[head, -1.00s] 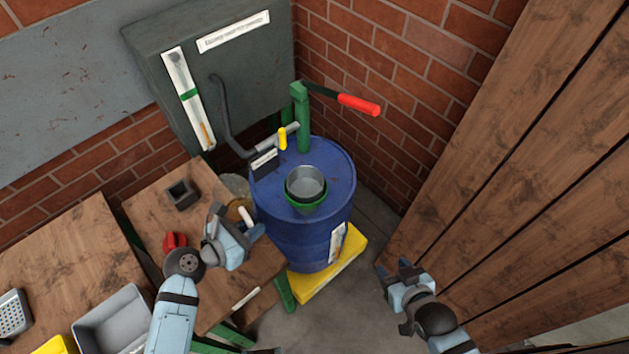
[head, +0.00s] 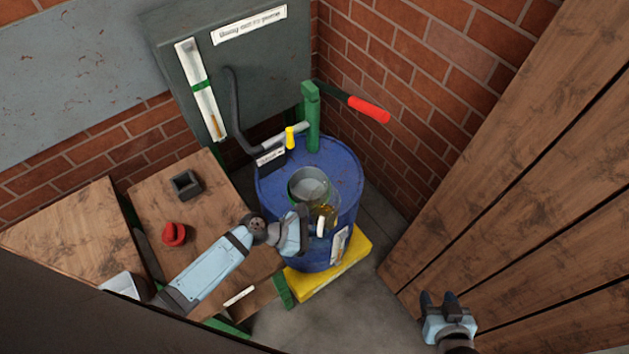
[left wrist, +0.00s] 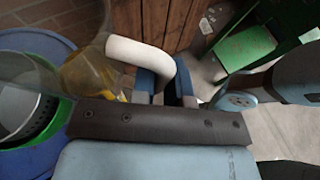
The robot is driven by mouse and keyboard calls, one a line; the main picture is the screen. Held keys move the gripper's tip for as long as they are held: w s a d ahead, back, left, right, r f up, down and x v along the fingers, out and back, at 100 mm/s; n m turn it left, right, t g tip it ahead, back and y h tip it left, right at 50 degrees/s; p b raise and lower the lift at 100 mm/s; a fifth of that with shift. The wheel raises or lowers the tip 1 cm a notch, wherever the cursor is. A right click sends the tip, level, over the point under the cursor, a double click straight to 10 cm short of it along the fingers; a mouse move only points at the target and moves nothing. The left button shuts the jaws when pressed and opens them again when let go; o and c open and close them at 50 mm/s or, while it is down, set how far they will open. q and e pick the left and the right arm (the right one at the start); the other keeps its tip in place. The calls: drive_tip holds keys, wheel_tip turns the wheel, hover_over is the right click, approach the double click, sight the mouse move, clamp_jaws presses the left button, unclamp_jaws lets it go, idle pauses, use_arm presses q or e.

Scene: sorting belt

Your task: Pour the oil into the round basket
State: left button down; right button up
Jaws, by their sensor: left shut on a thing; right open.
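A clear jug of yellow oil (head: 328,212) is beside and partly over the near right rim of the round basket in the head view. Its white handle (left wrist: 143,52) and the oil in it (left wrist: 92,76) show in the left wrist view. My left gripper (head: 312,228) is shut on the handle. The jug looks tilted; I cannot tell whether oil is flowing. The round grey basket (head: 305,182) stands on top of the blue drum (head: 345,172); it also shows in the left wrist view (left wrist: 22,112). My right gripper (head: 440,303) is open and empty at the lower right.
A green pump post (head: 311,118) with a red-handled lever (head: 368,108) rises behind the basket. A wooden bench (head: 150,198) at left holds a dark square holder (head: 186,184) and a red part (head: 174,234). A plank wall (head: 530,170) is at right.

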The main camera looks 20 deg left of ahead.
sight(311, 208)
use_arm(q)
drive_tip(key=shift+r, duration=0.1)
drive_tip(key=shift+w+a+r+n+g+h, duration=0.2)
drive_tip(key=shift+r+n+h, duration=0.1)
drive_tip(key=shift+r, duration=0.15)
drive_tip(key=shift+w+a+r+n+g+h, duration=0.2)
drive_tip(key=shift+r+n+h, duration=0.1)
drive_tip(key=shift+r, duration=0.15)
drive_tip(key=shift+w+a+r+n+h, duration=0.5)
drive_tip(key=shift+w+n, duration=0.2)
drive_tip(key=shift+n, duration=0.1)
drive_tip(key=r, duration=0.1)
drive_tip(key=w+a+r+n+h, duration=0.1)
drive_tip(key=w+r+n+g, duration=0.1)
drive_tip(key=shift+w+a+r+h, duration=0.15)
drive_tip(key=shift+a+h, duration=0.15)
drive_tip(key=shift+a, duration=0.05)
drive_tip(key=w+n+h+b, duration=0.1)
drive_tip(key=n, duration=0.1)
drive_tip(key=w+a+r+n+h+b, duration=0.1)
drive_tip(key=n+b, duration=0.1)
drive_tip(key=a+n+h+b, duration=0.1)
drive_tip(key=shift+w+r+n, duration=0.3)
drive_tip(key=shift+w+n, duration=0.1)
drive_tip(key=shift+w+a+n+t+b, duration=0.15)
drive_tip(key=shift+n+t+b, duration=0.15)
drive_tip(key=shift+t+b, duration=0.1)
